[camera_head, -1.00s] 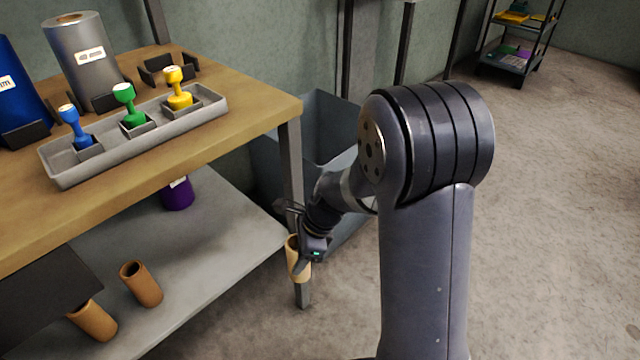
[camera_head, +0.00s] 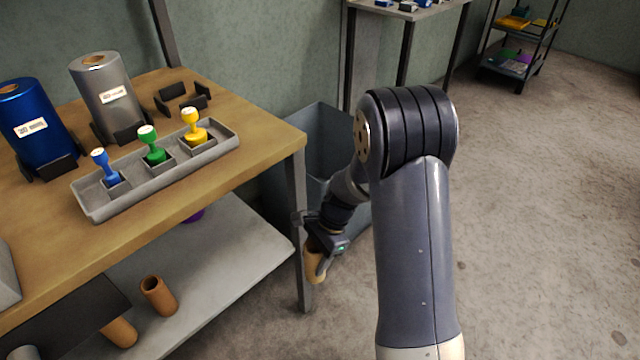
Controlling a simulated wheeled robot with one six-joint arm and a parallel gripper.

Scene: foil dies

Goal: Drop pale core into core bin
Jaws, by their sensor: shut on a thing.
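My gripper (camera_head: 318,250) is shut on a pale tan tube, the pale core (camera_head: 314,264), which hangs tilted beside the table's front right leg. The jaws hide part of the core. A large grey-blue open bin (camera_head: 318,125), which looks like the core bin, stands on the floor behind the table's right end. My arm hides part of it. The core is in front of the bin and lower than its rim, outside it. Two brown cores (camera_head: 159,296) lie or stand on the lower shelf; the other one (camera_head: 120,332) is partly under a dark panel.
The wooden table (camera_head: 240,95) holds a grey tray (camera_head: 92,205) with blue, green and yellow stamps, plus blue (camera_head: 38,125) and silver (camera_head: 103,95) rolls. The table leg (camera_head: 299,225) is close to the gripper. Open floor lies to the right; a shelf cart (camera_head: 515,60) stands far back.

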